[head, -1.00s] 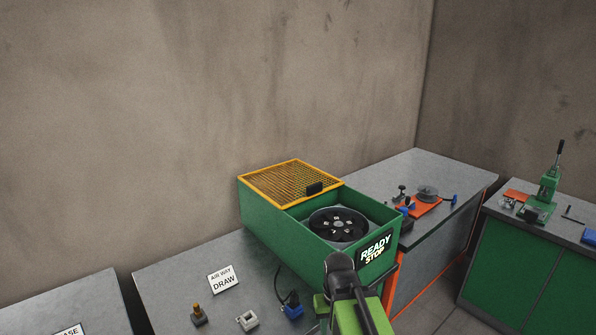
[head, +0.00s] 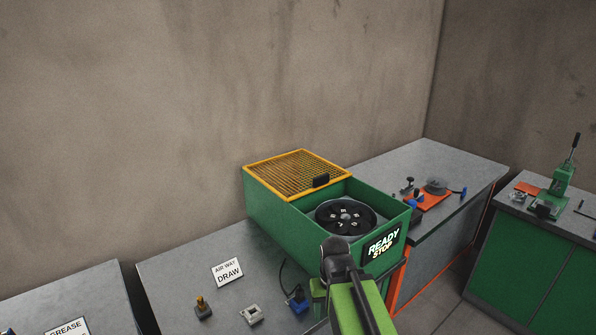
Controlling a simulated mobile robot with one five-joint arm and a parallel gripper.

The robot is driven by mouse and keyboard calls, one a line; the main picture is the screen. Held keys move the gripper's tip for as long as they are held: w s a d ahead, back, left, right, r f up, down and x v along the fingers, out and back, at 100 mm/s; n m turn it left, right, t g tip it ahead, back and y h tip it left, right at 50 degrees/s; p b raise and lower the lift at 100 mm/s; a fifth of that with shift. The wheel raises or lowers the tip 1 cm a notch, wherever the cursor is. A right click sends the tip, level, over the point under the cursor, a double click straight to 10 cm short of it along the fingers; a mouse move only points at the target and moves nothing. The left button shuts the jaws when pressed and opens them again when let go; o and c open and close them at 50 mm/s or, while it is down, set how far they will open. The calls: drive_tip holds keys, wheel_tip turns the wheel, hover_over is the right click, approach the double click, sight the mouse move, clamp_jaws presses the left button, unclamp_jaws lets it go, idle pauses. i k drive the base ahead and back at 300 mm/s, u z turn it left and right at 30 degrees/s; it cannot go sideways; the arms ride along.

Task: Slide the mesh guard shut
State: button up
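The orange-framed mesh guard (head: 292,174) lies over the back part of the green machine box (head: 283,221). A black handle (head: 321,181) stands at its front right edge. The front part of the box is uncovered, and a black round die head (head: 345,217) shows inside it. My green and black arm rises from the bottom in front of the box. Its dark end (head: 338,258) is in front of the box's front side, apart from the guard handle. The gripper's fingers cannot be made out.
A READY STOP display (head: 383,243) is on the box's front. A valve (head: 297,301), small blocks and an AIR WAY DRAW sign (head: 228,272) are on the grey bench. A bench with an orange fixture (head: 430,199) stands to the right. Space above the box is clear.

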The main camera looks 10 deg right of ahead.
sight(323, 181)
drive_tip(key=u, duration=2)
drive_tip(key=k, duration=0.15)
drive_tip(key=u, duration=1.65)
drive_tip(key=k, duration=2.25)
drive_tip(key=z, duration=1.45)
drive_tip(key=i, duration=1.15)
drive_tip(key=u, duration=0.05)
